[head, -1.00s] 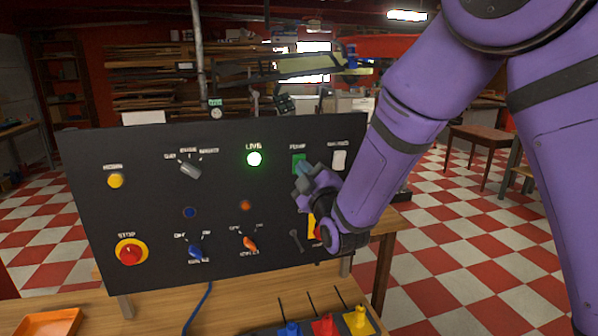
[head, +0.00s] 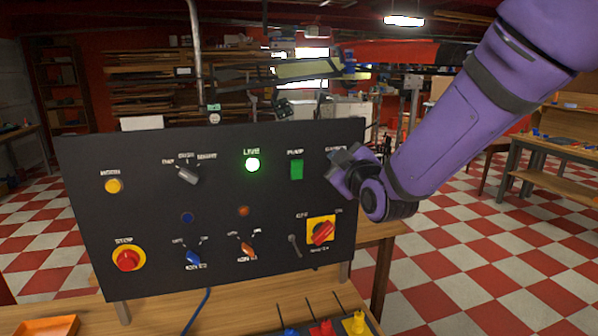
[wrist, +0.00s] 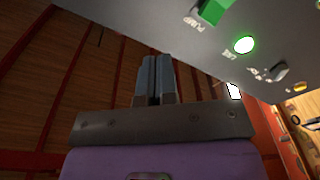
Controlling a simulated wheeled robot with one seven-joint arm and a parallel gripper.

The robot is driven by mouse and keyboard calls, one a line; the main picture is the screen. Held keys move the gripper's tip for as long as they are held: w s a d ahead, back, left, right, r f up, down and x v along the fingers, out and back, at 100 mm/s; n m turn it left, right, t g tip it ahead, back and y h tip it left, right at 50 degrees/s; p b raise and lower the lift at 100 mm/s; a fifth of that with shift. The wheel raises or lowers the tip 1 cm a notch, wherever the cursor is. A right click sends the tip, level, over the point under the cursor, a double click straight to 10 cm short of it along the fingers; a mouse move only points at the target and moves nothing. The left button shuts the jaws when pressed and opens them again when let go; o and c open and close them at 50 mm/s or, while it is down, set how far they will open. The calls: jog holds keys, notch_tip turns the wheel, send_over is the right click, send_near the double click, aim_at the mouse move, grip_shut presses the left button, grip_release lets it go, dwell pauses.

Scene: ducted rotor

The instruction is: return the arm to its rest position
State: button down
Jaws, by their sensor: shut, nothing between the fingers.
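My purple arm reaches in from the upper right in the head view. My gripper (head: 343,172) is in front of the right edge of the black control panel (head: 140,225), hiding the switch at the panel's upper right. In the wrist view my gripper's two fingers (wrist: 153,78) lie together, shut, with nothing between them. The panel also shows in the wrist view (wrist: 150,20), upside down beyond the fingers. I cannot tell the exact gap between gripper and panel.
The panel carries a lit green LIVE lamp (head: 252,165), a green PUMP switch (head: 296,169), a red rotary switch on yellow (head: 321,232) and a red STOP button (head: 128,259). An orange tray (head: 48,328) lies on the bench. Open checkered floor (head: 450,270) is at right.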

jog(key=s+d+r+m+g+h, duration=0.35)
jog(key=s+d+m+g, duration=0.3)
jog(key=s+d, duration=0.75)
jog(key=s+d+f+m+g+h, duration=0.1)
jog(key=s+d+m+g, duration=0.1)
jog(key=s, duration=0.7)
jog(key=s+d+f+m+g+h, duration=0.1)
jog(key=s+d+m+g+h, duration=0.1)
jog(key=s+d, duration=0.4)
jog(key=s+m+g, duration=0.1)
jog(key=s+m, duration=0.1)
jog(key=s, duration=0.1)
jog(key=shift+s+f+g, duration=0.2)
jog(key=shift+f+g, duration=0.05)
jog(key=shift+g, duration=0.1)
